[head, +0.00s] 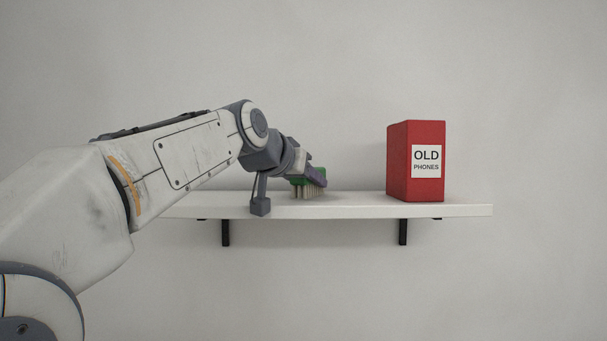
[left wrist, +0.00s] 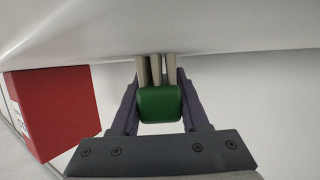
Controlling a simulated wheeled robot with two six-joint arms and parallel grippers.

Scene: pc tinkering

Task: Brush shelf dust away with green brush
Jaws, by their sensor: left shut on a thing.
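The green brush (head: 297,181) is held over the white shelf (head: 350,209) by my left gripper (head: 318,177). Its pale bristles point down and seem to touch the shelf top. In the left wrist view the green brush (left wrist: 160,103) sits between the two purple fingers of my left gripper (left wrist: 160,110), which are shut on it. Its bristles reach to the shelf surface (left wrist: 230,25) there. I see no dust clearly in either view. My left arm hides the shelf's left part. My right gripper is not in view.
A red box (head: 416,160) labelled "OLD PHONES" stands upright on the shelf, right of the brush. The red box also shows at the left of the left wrist view (left wrist: 60,105). Shelf surface between brush and box looks clear. Black brackets (head: 403,232) support the shelf.

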